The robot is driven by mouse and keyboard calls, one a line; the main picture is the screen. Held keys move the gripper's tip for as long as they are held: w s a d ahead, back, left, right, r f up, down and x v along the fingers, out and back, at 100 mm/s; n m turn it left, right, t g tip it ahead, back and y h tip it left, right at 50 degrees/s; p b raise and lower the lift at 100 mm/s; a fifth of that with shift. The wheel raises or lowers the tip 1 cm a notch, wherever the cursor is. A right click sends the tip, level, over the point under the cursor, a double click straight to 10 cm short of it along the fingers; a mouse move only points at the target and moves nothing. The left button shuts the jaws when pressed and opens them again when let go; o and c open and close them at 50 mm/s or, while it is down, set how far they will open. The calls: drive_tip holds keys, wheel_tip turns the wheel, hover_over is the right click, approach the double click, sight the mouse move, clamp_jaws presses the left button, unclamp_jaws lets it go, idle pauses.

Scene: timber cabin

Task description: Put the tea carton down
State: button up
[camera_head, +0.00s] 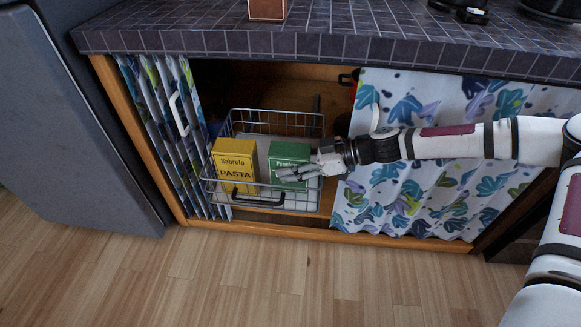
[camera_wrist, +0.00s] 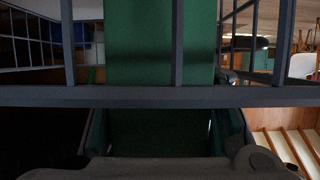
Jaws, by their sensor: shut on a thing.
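A green carton (camera_head: 289,156), which I take for the tea carton, stands upright in a wire basket (camera_head: 319,196) in the cabinet. Its label is partly hidden and too small to read. My gripper (camera_head: 291,175) reaches in from the right and is shut on the green carton. In the wrist view the carton (camera_wrist: 158,45) fills the middle, with dark basket wires in front of it and my fingers (camera_wrist: 161,130) on its two sides. I cannot tell whether the carton's base touches the basket floor.
A yellow pasta box (camera_head: 235,168) stands in the basket just left of the green carton. Patterned curtains (camera_head: 430,190) hang at both sides of the cabinet opening. The tiled counter (camera_head: 330,42) lies above. A grey fridge (camera_head: 70,130) stands at the left. The wooden floor in front is clear.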

drive_tip(key=shift+f, duration=0.15)
drive_tip(key=shift+f+b, duration=0.4)
drive_tip(key=shift+b, duration=0.05)
drive_tip(key=shift+f, duration=0.1)
drive_tip(key=o, duration=1.2)
drive_tip(key=shift+r+p, duration=0.55)
drive_tip(key=shift+r, duration=0.1)
drive_tip(key=p+v, duration=0.3)
drive_tip(key=v, duration=0.9)
drive_tip(key=shift+f, duration=0.1)
